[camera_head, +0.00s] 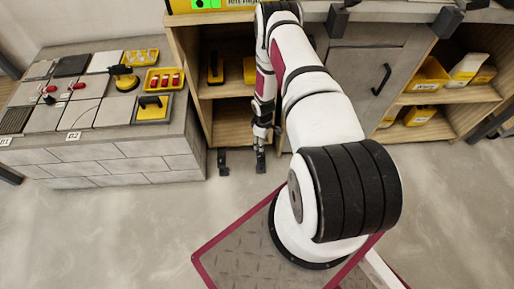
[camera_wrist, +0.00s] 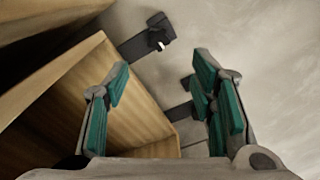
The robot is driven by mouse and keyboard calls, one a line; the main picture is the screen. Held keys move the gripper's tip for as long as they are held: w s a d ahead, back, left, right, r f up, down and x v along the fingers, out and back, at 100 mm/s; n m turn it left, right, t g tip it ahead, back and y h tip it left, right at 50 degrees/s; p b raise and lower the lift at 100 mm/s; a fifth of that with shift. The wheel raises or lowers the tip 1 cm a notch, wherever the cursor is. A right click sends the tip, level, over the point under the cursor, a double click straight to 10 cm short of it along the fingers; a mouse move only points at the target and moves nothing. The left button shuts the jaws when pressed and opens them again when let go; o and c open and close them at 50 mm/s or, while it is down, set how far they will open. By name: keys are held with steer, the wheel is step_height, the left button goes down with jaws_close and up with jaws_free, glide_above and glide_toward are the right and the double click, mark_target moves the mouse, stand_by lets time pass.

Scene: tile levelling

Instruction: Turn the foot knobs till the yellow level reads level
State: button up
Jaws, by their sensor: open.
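The yellow level (camera_head: 183,5) is cut off at the top edge of the head view. It shows a green patch and partly cropped text that seems to read "left high". A dark foot (camera_head: 222,162) stands on the floor at the front of the wooden cabinet. In the wrist view a dark foot (camera_wrist: 135,46) with a small pale-and-black knob (camera_wrist: 157,39) lies beyond my fingers. My gripper (camera_head: 260,164) is low by the cabinet front, right of the foot. Its teal-padded fingers (camera_wrist: 162,68) are apart with nothing between them.
The wooden cabinet (camera_head: 229,108) has open shelves; its panel fills the left of the wrist view. More dark parts (camera_wrist: 183,111) lie near my right finger. A grey block bench (camera_head: 110,155) with tiles and yellow tools stands left. The concrete floor (camera_head: 130,230) in front is clear.

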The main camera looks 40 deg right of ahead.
mark_target(261, 156)
steer(key=f+b, duration=0.4)
steer(key=f, duration=1)
steer(key=shift+w, duration=0.2)
steer(key=c, duration=1.1)
